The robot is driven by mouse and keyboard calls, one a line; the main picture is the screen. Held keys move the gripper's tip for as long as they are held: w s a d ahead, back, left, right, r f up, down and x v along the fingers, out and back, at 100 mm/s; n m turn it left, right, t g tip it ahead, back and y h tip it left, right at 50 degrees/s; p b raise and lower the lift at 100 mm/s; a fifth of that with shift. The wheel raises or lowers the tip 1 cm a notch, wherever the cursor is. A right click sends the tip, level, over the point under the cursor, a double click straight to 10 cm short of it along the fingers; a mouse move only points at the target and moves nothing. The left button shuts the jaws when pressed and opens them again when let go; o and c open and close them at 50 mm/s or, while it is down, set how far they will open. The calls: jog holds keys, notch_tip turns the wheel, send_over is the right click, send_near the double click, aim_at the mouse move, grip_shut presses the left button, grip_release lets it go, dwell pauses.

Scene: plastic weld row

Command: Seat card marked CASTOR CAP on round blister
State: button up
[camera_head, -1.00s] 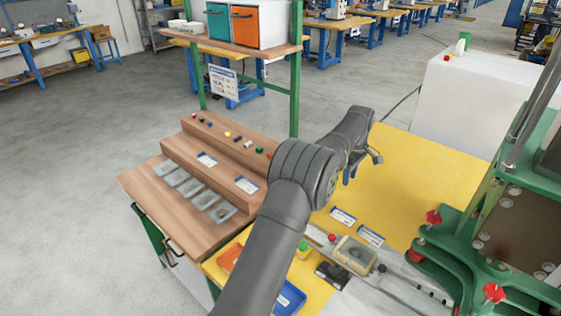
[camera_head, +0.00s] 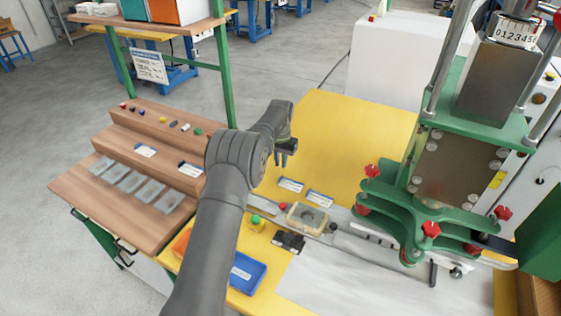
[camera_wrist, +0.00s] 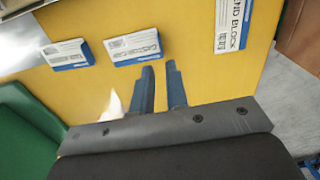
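The card marked CASTOR CAP (camera_wrist: 135,46) lies flat on the yellow table in the wrist view, just beyond my fingertips. It appears to be the left of two cards (camera_head: 291,184) in the head view. My gripper (camera_wrist: 160,67) is open and empty, its two blue-grey fingers apart and short of the card. In the head view my gripper (camera_head: 284,157) hangs over the yellow table behind the cards. A clear-walled tray (camera_head: 306,217) with a rounded shape inside stands on the grey rail, in front of the cards. I cannot tell for certain that it is the round blister.
A second card (camera_wrist: 68,54) lies left of CASTOR CAP, and one marked END BLOCK (camera_wrist: 232,24) lies right. The green press (camera_head: 440,190) stands at the right. Flat clear packs (camera_head: 140,185) lie on the wooden bench. A blue bin (camera_head: 246,272) is in front. Yellow table behind is clear.

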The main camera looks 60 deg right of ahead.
aim_at(281, 177)
jog(key=shift+f+m, duration=0.25)
jog(key=shift+m, duration=0.05)
jog(key=shift+f, duration=3.4)
grip_shut()
jog(key=shift+r, duration=0.1)
jog(key=shift+r, duration=2.2)
